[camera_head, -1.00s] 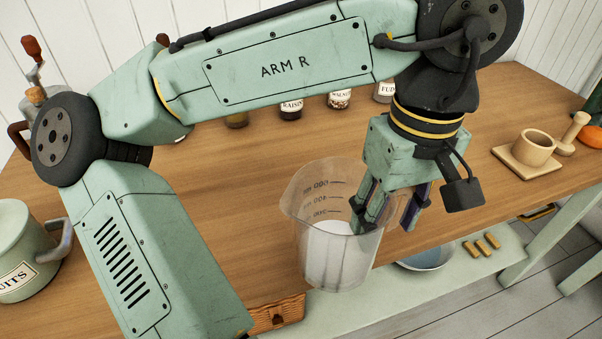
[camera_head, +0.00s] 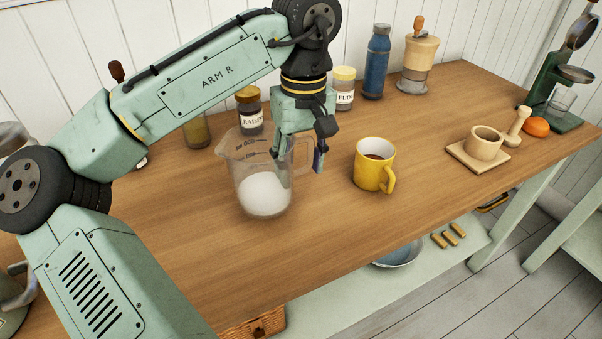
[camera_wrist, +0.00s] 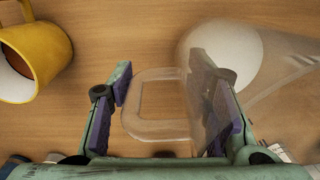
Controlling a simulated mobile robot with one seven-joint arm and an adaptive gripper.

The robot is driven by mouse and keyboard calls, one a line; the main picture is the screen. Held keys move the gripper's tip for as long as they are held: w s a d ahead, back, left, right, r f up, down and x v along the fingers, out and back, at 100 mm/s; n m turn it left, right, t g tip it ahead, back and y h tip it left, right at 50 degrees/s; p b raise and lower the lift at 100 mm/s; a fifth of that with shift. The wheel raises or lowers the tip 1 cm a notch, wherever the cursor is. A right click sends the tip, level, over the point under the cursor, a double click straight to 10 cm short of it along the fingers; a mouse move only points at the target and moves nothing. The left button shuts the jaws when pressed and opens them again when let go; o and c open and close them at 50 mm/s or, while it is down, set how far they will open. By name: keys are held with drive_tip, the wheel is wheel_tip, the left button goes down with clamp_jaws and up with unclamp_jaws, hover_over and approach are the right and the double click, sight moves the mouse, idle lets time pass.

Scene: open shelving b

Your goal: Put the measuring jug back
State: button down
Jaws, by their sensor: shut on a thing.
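The measuring jug (camera_head: 262,190) is clear, with dark scale marks and a white filling in its lower part. It is upright over the middle of the wooden counter, and I cannot tell whether its base touches the wood. My gripper (camera_head: 301,165) is shut on the jug at its handle side, pointing down from above. In the wrist view the jug's clear handle (camera_wrist: 158,132) lies between my two fingers (camera_wrist: 160,82), and the right finger shows through or against the clear wall. The jug's white filling (camera_wrist: 222,55) shows at the upper right there.
A yellow mug (camera_head: 374,165) with dark contents stands just right of my gripper. Behind are a raisin jar (camera_head: 250,112), a fudge jar (camera_head: 343,90), a blue bottle (camera_head: 376,62) and a grinder (camera_head: 418,60). A mortar (camera_head: 484,143) stands further right. The counter's front is clear.

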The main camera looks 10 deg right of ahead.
sight(301, 171)
drive_tip(key=shift+f, duration=1.55)
drive_tip(key=shift+f, duration=0.15)
drive_tip(key=c, duration=0.8)
unclamp_jaws()
drive_tip(key=shift+c, duration=0.2)
drive_tip(key=r, duration=1.2)
drive_tip(key=shift+d+r, duration=0.15)
drive_tip(key=shift+d, duration=0.05)
